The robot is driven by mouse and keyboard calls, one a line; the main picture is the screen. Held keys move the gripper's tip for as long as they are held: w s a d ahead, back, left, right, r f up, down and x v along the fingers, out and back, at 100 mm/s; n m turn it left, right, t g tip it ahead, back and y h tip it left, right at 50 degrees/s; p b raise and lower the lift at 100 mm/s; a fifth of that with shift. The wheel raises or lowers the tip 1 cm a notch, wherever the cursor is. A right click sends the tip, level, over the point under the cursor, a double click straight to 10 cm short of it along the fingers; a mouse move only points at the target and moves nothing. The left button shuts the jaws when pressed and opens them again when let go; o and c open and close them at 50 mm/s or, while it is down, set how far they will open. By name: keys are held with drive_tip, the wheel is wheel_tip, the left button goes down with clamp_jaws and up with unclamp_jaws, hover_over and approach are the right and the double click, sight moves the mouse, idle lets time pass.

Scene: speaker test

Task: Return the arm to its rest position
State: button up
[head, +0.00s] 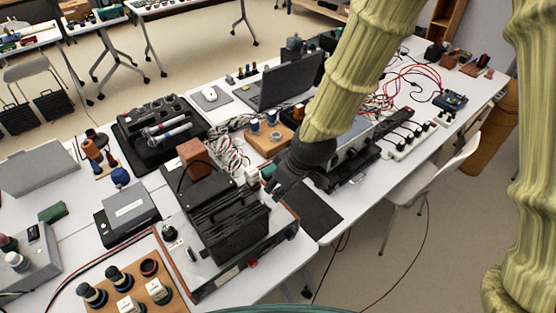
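My arm comes down from the top of the head view over the white table, in a ribbed yellow-green cover. My gripper (270,180) is dark and sits at the arm's lower end, beside the right rear of a large black finned device (228,222). Its fingers are small and partly lost against the dark things around them. I cannot tell whether they are open or shut, or whether they touch the device.
White tables (285,265) are crowded with equipment. A laptop (280,92), a black tray (160,130) and a power strip (405,140) lie around the arm. A white chair (440,175) stands at the right. Open floor (200,60) shows behind the tables.

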drive_tip(key=s+d+f+m, duration=0.1)
drive_tip(key=f, duration=0.2)
drive_tip(key=s+d+f+m, duration=0.1)
drive_tip(key=d+f, duration=0.1)
drive_tip(key=f, duration=0.1)
drive_tip(key=s+d+f, duration=0.1)
drive_tip(key=s+f, duration=0.1)
drive_tip(key=f, duration=0.2)
drive_tip(key=shift+d+m+g, duration=0.15)
drive_tip(key=shift+m+g, duration=0.25)
drive_tip(key=s+d+f+m+g+h, duration=0.1)
drive_tip(key=s+d+f+m, duration=0.2)
drive_tip(key=s+d+f, duration=0.4)
drive_tip(key=s+d+f+m+g+h+b, duration=0.1)
drive_tip(key=s+d+f+m, duration=0.3)
drive_tip(key=s+d+f, duration=0.4)
drive_tip(key=s+f+h, duration=0.1)
drive_tip(key=s+f, duration=0.4)
drive_tip(key=s, duration=0.2)
drive_tip(key=shift+s+d+f, duration=0.15)
drive_tip(key=shift+d, duration=0.1)
